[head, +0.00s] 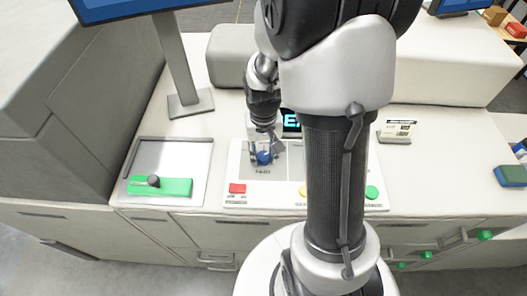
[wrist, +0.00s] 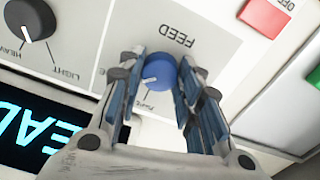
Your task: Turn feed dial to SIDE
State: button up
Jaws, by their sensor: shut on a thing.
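The feed dial (wrist: 161,72) is a round blue knob on a light panel, with the upside-down word FEED beside it in the wrist view. A white pointer mark on it points to the left, slightly downward, in that view. My gripper (wrist: 162,62) has one finger on each side of the dial and is shut on it. In the head view the blue dial (head: 263,158) shows between my fingertips. A small label below the dial in the wrist view is too small to read surely; no SIDE label is legible, as the fingers cover part of the surround.
A black dial (wrist: 30,20) marked HEAVY and LIGHT and a lit display (wrist: 35,125) lie left in the wrist view. A red OFF button (wrist: 265,14) lies right. In the head view, a tray (head: 141,165) with a green block (head: 172,188) stands left of the panel.

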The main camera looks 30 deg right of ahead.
aim_at(263, 156)
jog(key=o, duration=1.1)
jog(key=shift+r, duration=0.1)
notch_tip(263, 156, up, 12)
jog(key=shift+f, duration=0.1)
dwell(0.5)
